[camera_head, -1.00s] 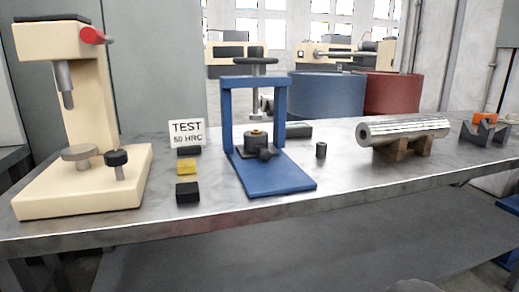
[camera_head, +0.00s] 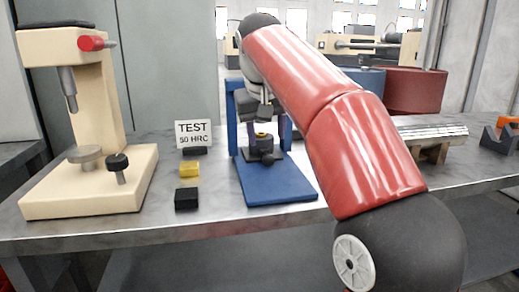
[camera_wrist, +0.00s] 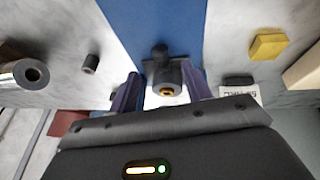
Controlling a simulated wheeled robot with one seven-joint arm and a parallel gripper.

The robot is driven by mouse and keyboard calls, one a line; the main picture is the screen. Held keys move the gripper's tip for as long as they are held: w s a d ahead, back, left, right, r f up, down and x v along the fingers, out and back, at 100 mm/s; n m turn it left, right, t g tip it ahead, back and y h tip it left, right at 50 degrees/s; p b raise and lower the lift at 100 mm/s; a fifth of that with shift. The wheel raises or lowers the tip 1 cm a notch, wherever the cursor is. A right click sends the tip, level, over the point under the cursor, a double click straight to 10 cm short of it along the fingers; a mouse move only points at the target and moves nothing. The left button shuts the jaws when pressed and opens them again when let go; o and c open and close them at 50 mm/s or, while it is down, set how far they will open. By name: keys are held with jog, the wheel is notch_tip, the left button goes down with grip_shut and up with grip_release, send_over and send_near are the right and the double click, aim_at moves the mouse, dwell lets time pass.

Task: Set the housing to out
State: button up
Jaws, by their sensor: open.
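The housing (camera_head: 262,146) is a small dark cylinder with a brass-coloured ring in its top. It stands on the blue press (camera_head: 276,184), between its uprights, with a dark round knob (camera_head: 267,159) on its front side. In the wrist view the housing (camera_wrist: 168,75) shows just ahead of my gripper, with the knob beyond it. My gripper (camera_head: 263,113) is open, just above the housing and inside the press frame. I see no contact between them. My red arm hides the press's upper right part.
A cream hardness tester (camera_head: 90,130) stands at the left. A TEST sign (camera_head: 193,133), a yellow block (camera_head: 189,170) and a black block (camera_head: 187,198) lie between it and the press. A metal cylinder (camera_head: 430,128) on wooden blocks and an orange-topped grey V-block (camera_head: 499,138) are at the right.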

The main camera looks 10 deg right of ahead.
aim_at(268, 157)
jog(key=b+x, duration=0.1)
jog(key=x, duration=0.6)
jog(key=shift+w+f+b, duration=0.2)
jog(key=shift+f+b, duration=0.05)
jog(key=shift+b, duration=0.15)
grip_shut()
jog(key=shift+s, duration=0.1)
